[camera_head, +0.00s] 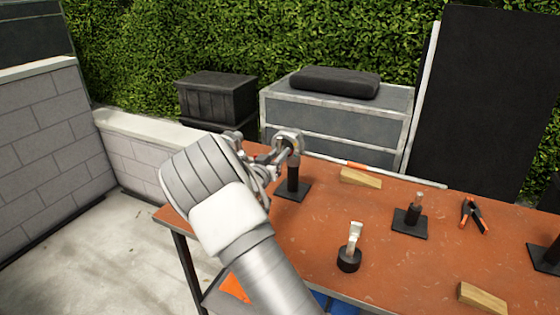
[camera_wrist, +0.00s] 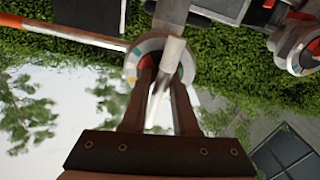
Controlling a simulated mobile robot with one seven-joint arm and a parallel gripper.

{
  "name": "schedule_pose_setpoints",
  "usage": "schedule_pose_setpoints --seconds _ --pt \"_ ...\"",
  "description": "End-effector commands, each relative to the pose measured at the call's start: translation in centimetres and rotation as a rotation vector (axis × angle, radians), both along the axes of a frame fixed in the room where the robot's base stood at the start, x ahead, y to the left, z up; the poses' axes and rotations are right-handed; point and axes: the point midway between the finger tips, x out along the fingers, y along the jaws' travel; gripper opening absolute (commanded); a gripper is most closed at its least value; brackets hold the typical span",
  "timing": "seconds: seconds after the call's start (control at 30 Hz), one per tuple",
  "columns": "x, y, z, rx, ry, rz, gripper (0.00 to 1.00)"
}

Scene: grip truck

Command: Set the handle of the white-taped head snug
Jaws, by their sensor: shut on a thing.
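A metal grip head (camera_head: 288,143) with a round disc sits on top of a black post (camera_head: 293,176) at the table's left end. In the wrist view its round disc (camera_wrist: 133,65) shows coloured marks on the rim. A pale handle (camera_wrist: 172,56) crosses in front of the disc. My gripper (camera_wrist: 164,78) is shut on this handle, with one dark finger on each side of it. In the head view my gripper (camera_head: 270,160) is beside the grip head, partly hidden by my wrist. I cannot make out for certain which part is white tape, nor how tight the handle is.
The orange table (camera_head: 320,210) carries another black-based post (camera_head: 411,220), a black round piece with a pale upright (camera_head: 349,257), a wooden wedge (camera_head: 361,178), another wedge (camera_head: 482,297) and a spring clamp (camera_head: 473,215). In the wrist view a second round fitting (camera_wrist: 300,45) is right of the disc.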

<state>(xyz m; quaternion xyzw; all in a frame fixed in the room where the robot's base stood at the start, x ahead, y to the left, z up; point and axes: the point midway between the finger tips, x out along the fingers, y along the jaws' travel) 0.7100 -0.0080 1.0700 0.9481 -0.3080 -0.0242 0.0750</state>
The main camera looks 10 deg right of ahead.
Motion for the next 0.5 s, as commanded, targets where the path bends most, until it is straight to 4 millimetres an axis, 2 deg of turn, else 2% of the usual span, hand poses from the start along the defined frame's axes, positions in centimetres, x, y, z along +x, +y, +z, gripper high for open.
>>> schedule_pose_setpoints --seconds 0.37,0.4,0.5 --pt "-0.04 0.0 -0.04 0.026 -0.018 0.0 0.0" --pt "-0.04 0.0 -0.04 0.026 -0.018 0.0 0.29" --pt "-0.03 0.0 -0.04 0.026 -0.017 0.0 0.47"
